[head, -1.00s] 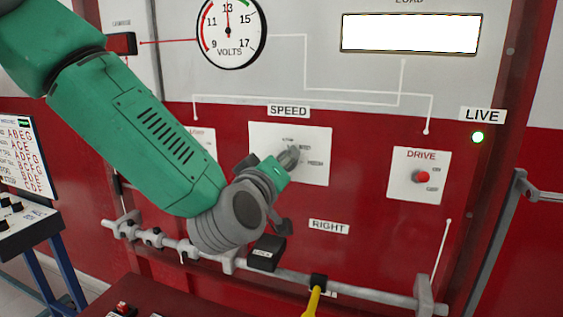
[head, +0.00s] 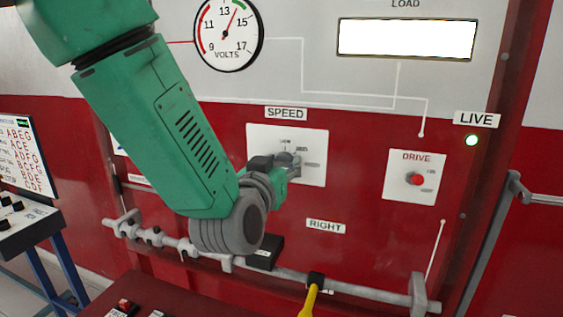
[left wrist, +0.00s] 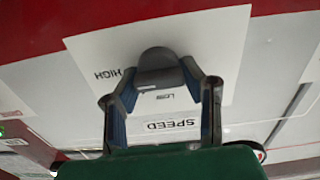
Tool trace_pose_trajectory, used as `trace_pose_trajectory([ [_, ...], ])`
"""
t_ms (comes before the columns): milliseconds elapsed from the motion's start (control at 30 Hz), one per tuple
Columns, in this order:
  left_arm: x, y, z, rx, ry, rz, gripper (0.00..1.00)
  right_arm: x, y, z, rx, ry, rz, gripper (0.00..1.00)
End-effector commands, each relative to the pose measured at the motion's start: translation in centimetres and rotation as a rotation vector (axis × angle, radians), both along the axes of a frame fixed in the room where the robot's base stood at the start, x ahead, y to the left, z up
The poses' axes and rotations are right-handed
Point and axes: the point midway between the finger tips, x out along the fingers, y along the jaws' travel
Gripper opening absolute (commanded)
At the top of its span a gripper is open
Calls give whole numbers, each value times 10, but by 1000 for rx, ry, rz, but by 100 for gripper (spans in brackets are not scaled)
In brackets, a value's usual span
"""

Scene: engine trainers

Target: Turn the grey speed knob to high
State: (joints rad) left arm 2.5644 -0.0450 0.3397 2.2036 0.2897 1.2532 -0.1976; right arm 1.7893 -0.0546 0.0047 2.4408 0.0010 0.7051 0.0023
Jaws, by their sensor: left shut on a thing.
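The grey speed knob (head: 285,158) sits on a white plate (head: 258,137) under the SPEED label. My left gripper (head: 291,167) comes in from the left and is shut on the knob. In the left wrist view, which shows the panel upside down, the dark rounded knob (left wrist: 158,60) lies between the fingertips of my left gripper (left wrist: 161,78). A HIGH mark (left wrist: 115,74) shows beside the knob and a smaller mark shows past it towards the SPEED label. The knob's pointing direction is not clear, as the fingers cover part of it. My right gripper is not in view.
A grey rail (head: 350,290) with clamps and a yellow handle (head: 311,299) runs below. The VOLTS dial (head: 229,50) is above.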

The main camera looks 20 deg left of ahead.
Motion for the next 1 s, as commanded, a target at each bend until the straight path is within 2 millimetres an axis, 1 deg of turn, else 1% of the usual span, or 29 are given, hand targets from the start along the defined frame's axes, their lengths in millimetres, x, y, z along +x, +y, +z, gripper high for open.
trace_pose_trajectory([
  [33,-2,-1,-7,20,18,-4,7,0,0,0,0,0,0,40],
  [267,-2,-1,-7,64,16,-4,7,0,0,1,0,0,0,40],
  [667,-2,-1,-6,67,14,-5,6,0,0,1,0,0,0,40],
  [700,-2,-1,-6,66,14,-5,46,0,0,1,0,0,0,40],
  [733,-2,-1,-6,66,13,-5,56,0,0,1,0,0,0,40],
  [767,-2,-1,-5,66,12,-5,58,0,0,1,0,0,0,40],
  [1000,-2,-1,-2,65,4,-3,58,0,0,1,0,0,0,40],
])
